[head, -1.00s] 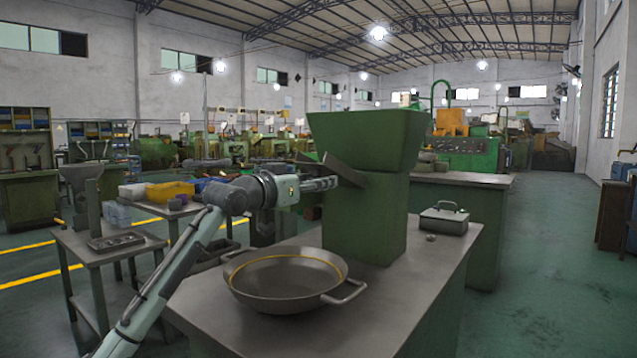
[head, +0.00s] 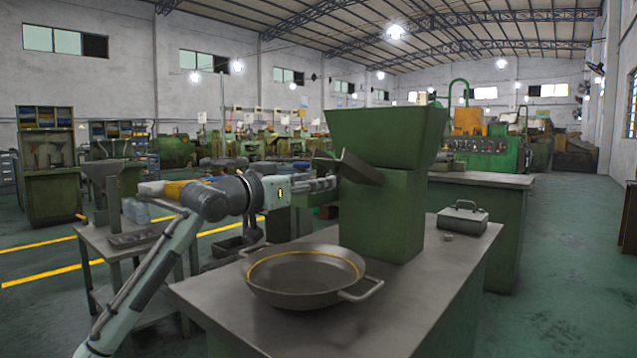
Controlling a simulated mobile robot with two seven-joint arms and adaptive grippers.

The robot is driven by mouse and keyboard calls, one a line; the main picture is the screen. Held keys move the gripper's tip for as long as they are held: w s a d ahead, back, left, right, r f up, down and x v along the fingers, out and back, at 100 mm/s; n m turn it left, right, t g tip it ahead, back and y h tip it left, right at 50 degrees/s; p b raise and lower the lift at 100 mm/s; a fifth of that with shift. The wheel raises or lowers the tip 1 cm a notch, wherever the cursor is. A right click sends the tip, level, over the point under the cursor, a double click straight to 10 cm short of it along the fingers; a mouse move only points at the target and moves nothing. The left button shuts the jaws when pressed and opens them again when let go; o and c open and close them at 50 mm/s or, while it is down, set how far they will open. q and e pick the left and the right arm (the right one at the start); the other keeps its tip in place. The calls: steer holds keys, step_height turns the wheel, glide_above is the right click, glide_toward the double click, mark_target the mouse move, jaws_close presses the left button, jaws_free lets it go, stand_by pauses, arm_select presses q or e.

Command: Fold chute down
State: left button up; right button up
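The chute (head: 362,169) is a dark grey metal trough on the left side of the green hopper machine (head: 388,139). It slopes down to the right from its raised left end. My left gripper (head: 333,184) is just left of the chute's lower part, below its raised end. Its fingers are small and dark against the background, so I cannot tell whether they are open or shut, or touching the chute. My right gripper is not in view.
A wide two-handled metal pan (head: 305,284) with a yellow ring stands on the metal-topped bench (head: 425,300), in front of the machine. A lidded metal box (head: 462,221) and a small metal piece (head: 447,237) lie to the right. A side table (head: 131,249) stands left.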

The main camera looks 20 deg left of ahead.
arm_select(q)
steer(key=shift+s+a, duration=0.1)
steer(key=shift+s, duration=0.35)
steer(key=shift+p, duration=0.3)
